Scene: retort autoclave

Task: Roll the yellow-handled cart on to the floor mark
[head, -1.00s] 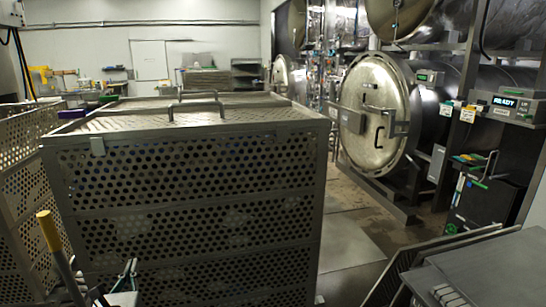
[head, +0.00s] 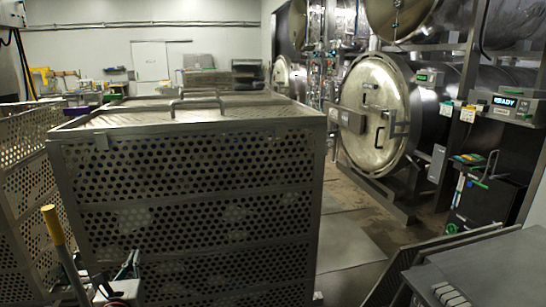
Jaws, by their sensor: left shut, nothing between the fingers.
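A large metal cage cart (head: 190,137) with perforated sides fills the left and middle of the head view, upright on the floor. A bar with a yellow handle (head: 52,226) slants up at the lower left, in front of the cage's near face; where it joins the cart is not visible. My left gripper (head: 126,272) is low at the lower left, to the right of the yellow handle and in front of the perforated face. It is shut and empty, and I cannot tell whether it touches the cart. My right gripper is not in view. No floor mark shows; the cage hides much of the floor.
Another perforated cage (head: 22,165) stands close at the left. A round autoclave door (head: 372,115) and a black cabinet (head: 480,205) are at the right. A grey panel (head: 480,265) fills the lower right. A strip of floor (head: 345,240) is clear right of the cart.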

